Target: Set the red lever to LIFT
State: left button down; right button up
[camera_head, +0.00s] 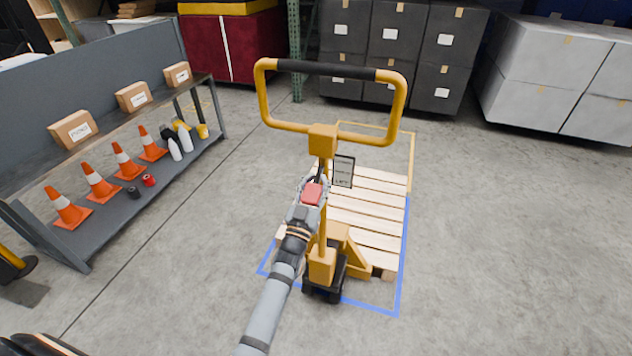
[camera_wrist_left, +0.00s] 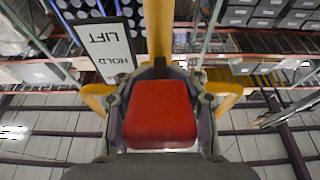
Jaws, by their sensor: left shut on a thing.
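The red lever (camera_head: 312,194) is on the mast of a yellow pallet jack (camera_head: 323,140), below its handle. My left gripper (camera_head: 316,186) is shut on the red lever. In the left wrist view the red lever (camera_wrist_left: 160,114) fills the space between the fingers of my left gripper (camera_wrist_left: 160,100). A label plate (camera_head: 343,171) stands right of the mast; in the left wrist view the plate (camera_wrist_left: 108,48) reads HOLD and LIFT. The finger contact is partly hidden by my own arm in the head view. My right gripper is not in view.
A wooden pallet (camera_head: 370,215) lies behind the jack inside a blue floor outline (camera_head: 403,262). A shelf (camera_head: 110,205) with cones, bottles and boxes stands at left. Dark crates (camera_head: 395,50) and grey crates (camera_head: 560,75) line the back. The floor at right is clear.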

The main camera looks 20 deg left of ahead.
pick_arm(q)
jog(key=shift+f, duration=0.55)
jog(key=c, duration=1)
grip_release()
jog(key=shift+w, duration=0.1)
jog(key=shift+o, duration=1.6)
jog(key=shift+r, duration=0.2)
jog(key=shift+s+f, duration=0.2)
jog(key=shift+s, duration=0.2)
jog(key=v, duration=1.1)
jog(key=shift+s, duration=0.2)
